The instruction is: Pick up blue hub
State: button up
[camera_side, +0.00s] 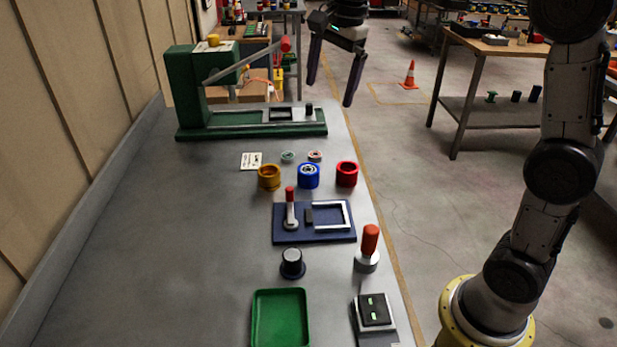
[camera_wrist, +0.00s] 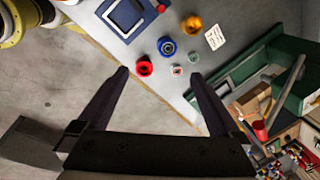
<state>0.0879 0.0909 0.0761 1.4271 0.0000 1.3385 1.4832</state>
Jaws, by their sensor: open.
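The blue hub (camera_side: 308,176) stands on the grey bench, between a yellow hub (camera_side: 269,177) on its left and a red hub (camera_side: 346,174) on its right. In the wrist view the blue hub (camera_wrist: 166,46) lies beyond the fingertips, with the red hub (camera_wrist: 144,67) and yellow hub (camera_wrist: 192,24) beside it. My gripper (camera_side: 330,95) is open and empty, raised above the far end of the bench, well apart from the hubs. Its two fingers also show spread in the wrist view (camera_wrist: 158,74).
A green press (camera_side: 250,131) stands at the far end. Two small rings (camera_side: 288,157) and a white card (camera_side: 251,161) lie behind the hubs. The bench's left side is clear.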

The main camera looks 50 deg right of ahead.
jog(key=w+d+f+m+g, duration=0.1)
jog(key=w+d+f, duration=0.1)
jog(key=w+f, duration=0.35)
jog(key=g, duration=0.1)
send_over(308, 169)
notch_tip(308, 169, down, 14)
jog(key=shift+d+r, duration=0.1)
jog(key=shift+f, duration=3)
jog(key=shift+r, duration=0.15)
grip_shut()
